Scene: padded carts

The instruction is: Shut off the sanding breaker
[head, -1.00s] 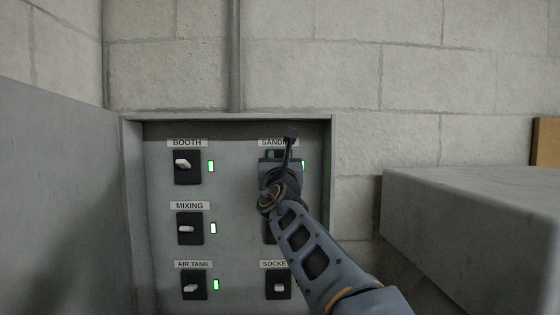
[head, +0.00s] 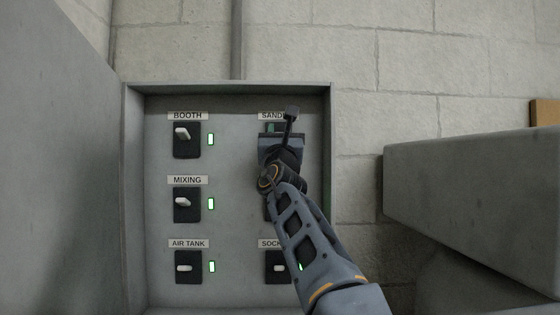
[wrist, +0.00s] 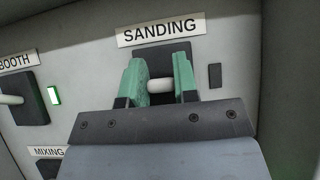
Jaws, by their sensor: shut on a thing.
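The sanding breaker (wrist: 163,54) is a dark plate under a "SANDING" label, with a pale lever (wrist: 160,85). My gripper (wrist: 158,72) has its green fingers on either side of this lever and is shut on it. The small indicator (wrist: 215,76) right of the breaker is dark. In the head view, my gripper (head: 271,130) and wrist hide most of this breaker and part of its label (head: 270,116).
Booth (head: 187,140), mixing (head: 187,205) and air tank (head: 188,267) breakers have green lights in the left column. The socket breaker (head: 276,266) sits below my arm, its light green.

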